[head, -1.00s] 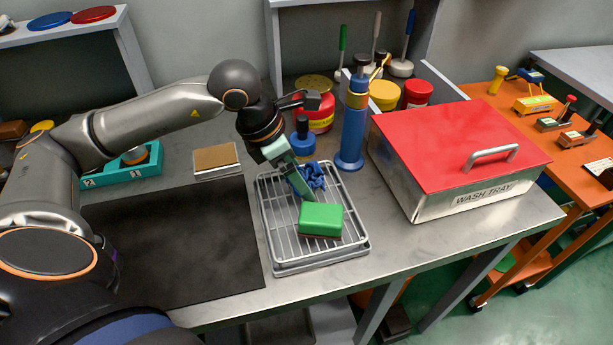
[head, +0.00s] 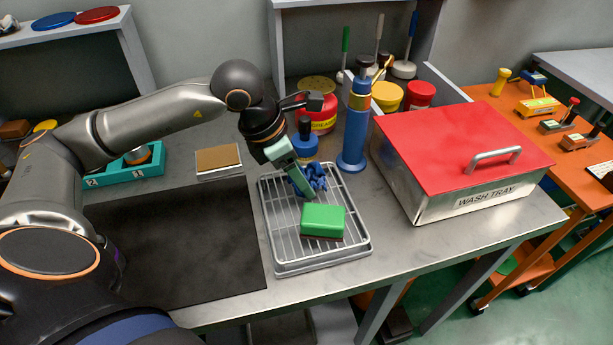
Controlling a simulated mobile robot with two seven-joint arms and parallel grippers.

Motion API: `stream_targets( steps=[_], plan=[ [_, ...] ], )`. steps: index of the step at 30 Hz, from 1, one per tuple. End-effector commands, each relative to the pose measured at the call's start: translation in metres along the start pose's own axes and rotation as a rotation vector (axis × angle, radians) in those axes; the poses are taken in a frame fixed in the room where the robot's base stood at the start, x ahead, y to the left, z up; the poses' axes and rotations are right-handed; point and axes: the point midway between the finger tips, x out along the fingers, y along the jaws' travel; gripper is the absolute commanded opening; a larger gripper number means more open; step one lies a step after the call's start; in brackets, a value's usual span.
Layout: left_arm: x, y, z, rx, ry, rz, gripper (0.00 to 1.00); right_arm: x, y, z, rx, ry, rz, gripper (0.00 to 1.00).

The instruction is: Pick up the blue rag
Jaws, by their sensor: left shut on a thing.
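The blue rag (head: 315,176) is a crumpled bundle at the back part of the wire rack tray (head: 279,230). My left gripper (head: 306,190) reaches down from the left and is shut on the rag, its green fingers covering part of it. I cannot tell whether the rag touches the rack. My right gripper is out of view.
A green sponge block (head: 323,220) lies on the rack just in front of the rag. A tall blue bottle (head: 354,130) stands behind right, with a small blue bottle (head: 305,143) behind. The red-lidded wash tray (head: 460,150) is at right. A black mat (head: 170,240) lies left.

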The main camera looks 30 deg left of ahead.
Motion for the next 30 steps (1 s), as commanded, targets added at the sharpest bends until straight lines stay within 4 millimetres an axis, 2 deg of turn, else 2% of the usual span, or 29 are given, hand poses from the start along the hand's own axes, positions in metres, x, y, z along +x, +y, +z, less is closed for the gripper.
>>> stream_targets(
  steps=[8,13,21,27,30],
  plan=[
    [-0.011,0.000,0.005,0.000,-0.003,0.001,0.17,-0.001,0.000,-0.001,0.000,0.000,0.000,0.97],
    [-0.035,-0.001,0.013,0.002,-0.004,0.002,0.17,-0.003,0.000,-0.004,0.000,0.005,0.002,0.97],
    [-0.105,-0.036,-0.003,0.004,-0.003,0.008,0.17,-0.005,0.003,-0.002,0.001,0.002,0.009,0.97],
    [-0.138,-0.069,-0.031,0.001,-0.001,0.009,0.17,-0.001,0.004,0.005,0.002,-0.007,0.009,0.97],
    [-0.146,-0.081,-0.040,0.002,-0.003,0.004,0.17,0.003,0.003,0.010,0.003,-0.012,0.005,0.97]
  ],
)
